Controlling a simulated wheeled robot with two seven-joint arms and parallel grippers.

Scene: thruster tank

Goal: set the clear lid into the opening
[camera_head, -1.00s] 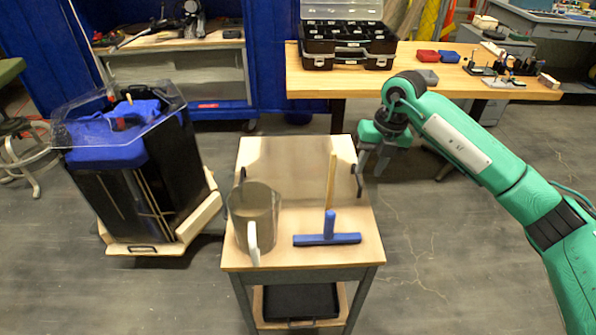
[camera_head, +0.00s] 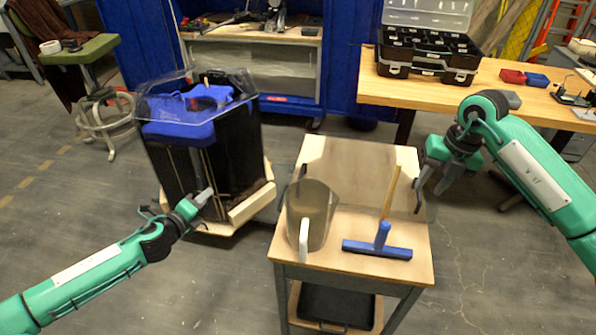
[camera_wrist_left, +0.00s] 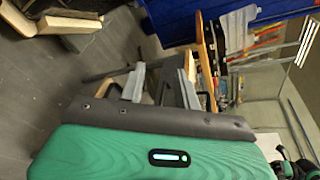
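The clear lid (camera_head: 168,88) lies over the top of the black tank (camera_head: 235,150), above the blue top piece (camera_head: 180,132). Its edge sticks out past the tank at the left, and I cannot tell how it rests. The opening is hidden beneath the lid and blue parts. My left gripper (camera_head: 206,197) is in front of the tank's lower part, below the lid and apart from it. In the left wrist view its fingers (camera_wrist_left: 162,82) stand apart with nothing between them. My right gripper (camera_head: 432,183) is open and empty beside the cart's right edge.
A wooden-topped cart (camera_head: 350,185) stands right of the tank, carrying a grey pitcher (camera_head: 313,215) and a blue squeegee (camera_head: 378,248). A workbench (camera_head: 430,82) with an open black case (camera_head: 425,50) is behind. A green stool (camera_head: 80,50) stands at the back left.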

